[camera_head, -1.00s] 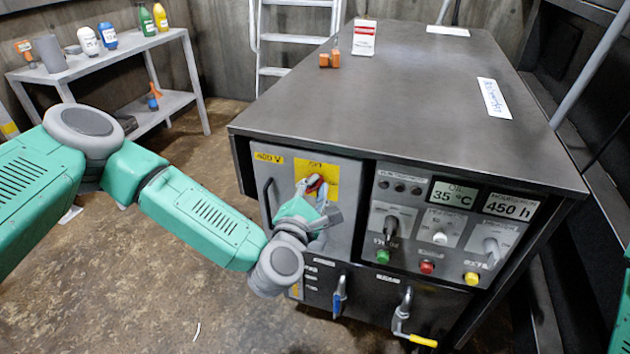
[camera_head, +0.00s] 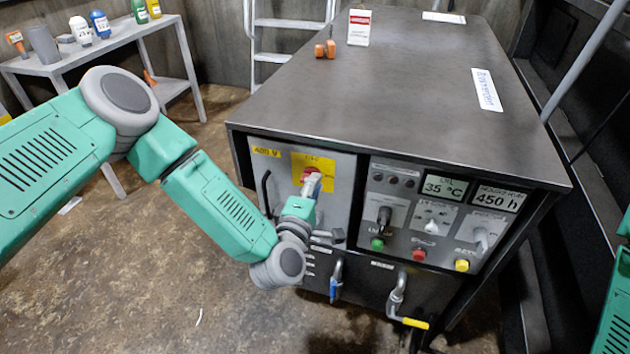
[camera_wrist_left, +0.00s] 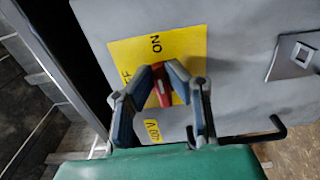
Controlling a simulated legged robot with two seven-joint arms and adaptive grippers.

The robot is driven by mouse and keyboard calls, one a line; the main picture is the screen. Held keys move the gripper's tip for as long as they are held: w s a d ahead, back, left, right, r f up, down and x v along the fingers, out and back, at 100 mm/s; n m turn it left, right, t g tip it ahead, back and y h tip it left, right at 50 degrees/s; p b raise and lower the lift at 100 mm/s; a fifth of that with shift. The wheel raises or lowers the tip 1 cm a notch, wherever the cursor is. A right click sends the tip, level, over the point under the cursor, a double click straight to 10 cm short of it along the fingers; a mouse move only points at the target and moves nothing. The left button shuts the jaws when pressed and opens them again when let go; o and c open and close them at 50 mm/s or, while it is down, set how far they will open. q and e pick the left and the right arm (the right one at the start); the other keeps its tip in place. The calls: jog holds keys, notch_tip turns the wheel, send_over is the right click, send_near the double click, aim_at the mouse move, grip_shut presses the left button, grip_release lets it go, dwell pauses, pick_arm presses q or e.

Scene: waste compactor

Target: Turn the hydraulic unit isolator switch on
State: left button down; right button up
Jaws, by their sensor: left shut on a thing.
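The fingers hide part of the handle and the plate's lettering. My right gripper is not in view.
A control panel with displays, knobs and coloured buttons (camera_head: 418,254) is right of the door. The black door handle (camera_head: 266,192) is left of the switch. Blue-handled (camera_head: 334,289) and yellow-handled (camera_head: 410,322) valves are below. A shelf of bottles stands at back left.

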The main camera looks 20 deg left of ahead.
pick_arm(q)
jog(key=shift+s+f+m, duration=0.2)
jog(key=shift+f+m, duration=0.1)
jog(key=shift+f, duration=0.1)
jog(key=c, duration=1.6)
grip_release()
jog(key=shift+w+r, duration=0.1)
jog(key=shift+r, duration=0.05)
jog(key=s, duration=1.2)
jog(key=shift+a, duration=0.15)
